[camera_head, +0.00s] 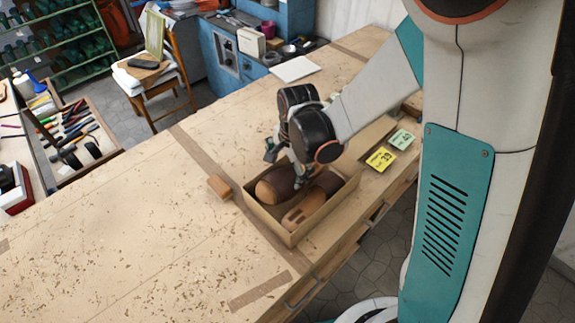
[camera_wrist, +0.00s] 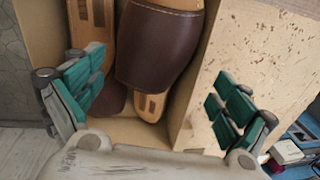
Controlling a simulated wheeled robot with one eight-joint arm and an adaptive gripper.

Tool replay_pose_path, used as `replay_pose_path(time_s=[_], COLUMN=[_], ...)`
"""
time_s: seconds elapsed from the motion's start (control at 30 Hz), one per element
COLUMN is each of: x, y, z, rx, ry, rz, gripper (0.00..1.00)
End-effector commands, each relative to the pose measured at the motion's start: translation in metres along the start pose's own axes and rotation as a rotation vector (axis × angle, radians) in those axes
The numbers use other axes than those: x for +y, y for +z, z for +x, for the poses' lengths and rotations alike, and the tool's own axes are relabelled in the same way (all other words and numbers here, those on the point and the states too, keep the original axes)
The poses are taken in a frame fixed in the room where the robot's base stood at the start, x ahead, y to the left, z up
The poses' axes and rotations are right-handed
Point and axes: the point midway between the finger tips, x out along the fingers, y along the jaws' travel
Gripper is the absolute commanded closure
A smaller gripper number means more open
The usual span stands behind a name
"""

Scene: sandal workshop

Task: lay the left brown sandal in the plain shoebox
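An open cardboard box (camera_head: 292,237) stands near the table's right edge and holds two brown sandals with tan soles and dark brown straps. One sandal (camera_head: 272,187) lies on the left side of the box, and the other (camera_head: 320,192) lies beside it on the right. My gripper (camera_head: 287,166) is over the box's far part, partly hiding the sandals. In the wrist view my gripper (camera_wrist: 157,85) is open, its green-padded fingers wide apart. A sandal with a broad dark strap (camera_wrist: 158,48) lies between and below them; part of the other sandal (camera_wrist: 97,25) shows beside it.
A small wooden block (camera_head: 218,188) lies just left of the box. A yellow card (camera_head: 381,159) marked 39 and a green card (camera_head: 401,139) lie to the right. The table (camera_head: 150,235) on the left is clear except for scattered shavings.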

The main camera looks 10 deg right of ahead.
Motion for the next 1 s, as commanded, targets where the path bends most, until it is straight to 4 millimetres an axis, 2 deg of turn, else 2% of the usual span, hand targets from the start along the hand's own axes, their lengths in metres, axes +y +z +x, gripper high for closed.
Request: replay_pose_path(time_s=[0.37, 0.57, 0.67, 1.0], x=[0.000, -0.001, -0.002, -0.001], y=[0.000, 0.000, 0.000, 0.000], z=[0.000, -0.011, -0.022, -0.085], rx=[0.000, 0.000, 0.000, 0.000], ry=[0.000, 0.000, -0.001, 0.000], rz=[0.000, 0.000, 0.000, 0.000], gripper=[0.00, 0.00, 0.00, 0.00])
